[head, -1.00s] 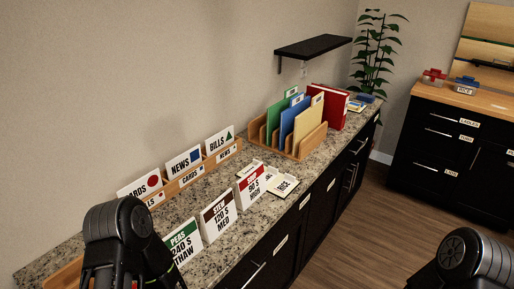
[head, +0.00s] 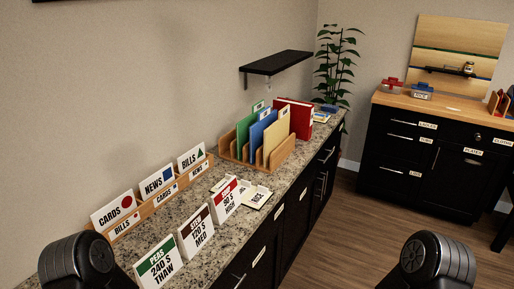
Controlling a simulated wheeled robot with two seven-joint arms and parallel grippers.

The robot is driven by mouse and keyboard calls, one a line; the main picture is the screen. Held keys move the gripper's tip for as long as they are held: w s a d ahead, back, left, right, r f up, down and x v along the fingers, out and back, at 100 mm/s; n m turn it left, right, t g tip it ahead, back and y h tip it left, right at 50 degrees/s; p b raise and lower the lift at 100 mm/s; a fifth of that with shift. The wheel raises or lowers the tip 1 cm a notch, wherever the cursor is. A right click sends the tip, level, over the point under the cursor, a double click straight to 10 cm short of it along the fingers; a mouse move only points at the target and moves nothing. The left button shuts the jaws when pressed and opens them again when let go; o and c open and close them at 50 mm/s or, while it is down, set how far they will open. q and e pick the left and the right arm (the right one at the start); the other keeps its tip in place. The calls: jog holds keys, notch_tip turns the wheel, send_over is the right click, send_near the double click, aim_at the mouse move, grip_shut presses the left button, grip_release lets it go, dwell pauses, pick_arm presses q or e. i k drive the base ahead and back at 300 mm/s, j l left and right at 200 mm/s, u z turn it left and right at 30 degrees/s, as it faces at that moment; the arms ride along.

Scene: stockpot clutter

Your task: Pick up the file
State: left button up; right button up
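Several files stand upright in a wooden file rack (head: 277,160) on the granite counter. A green file (head: 249,124) is at the left, a blue file (head: 263,128) in the middle and a tan file (head: 277,134) at the right. A red binder or file (head: 297,117) stands just behind the rack. Which of these the task means, I cannot tell. Only dark rounded parts of my two arms show at the bottom left and bottom right, both apart from the rack. Neither gripper's fingers are in view.
A wooden sorter with CARDS, NEWS and BILLS cards (head: 157,184) stands along the wall. Label cards (head: 195,231) line the counter front, with loose cards (head: 256,196) before the rack. A black shelf (head: 278,62) hangs above. Floor at right is clear.

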aim_at(301, 115)
jog(key=u, duration=0.8)
jog(key=i+l+u, duration=0.1)
jog(key=l+u, duration=0.75)
jog(key=l, duration=0.15)
jog(key=k+l+u, duration=0.1)
jog(key=l+u, duration=0.35)
jog(key=k+l, duration=0.1)
jog(key=l, duration=0.45)
jog(key=k+l+u, duration=0.15)
jog(key=l, duration=0.4)
jog(key=k+l, duration=0.15)
jog(key=l, duration=0.45)
jog(key=k+l+u, duration=0.1)
jog(key=l, duration=0.4)
jog(key=k+l+u, duration=0.1)
jog(key=l, duration=0.45)
jog(key=k+l, duration=0.3)
jog(key=l, duration=0.25)
jog(key=k+l+u, duration=0.1)
jog(key=l, duration=0.4)
jog(key=k+l+u, duration=0.1)
jog(key=k+l, duration=0.2)
jog(key=l, duration=0.2)
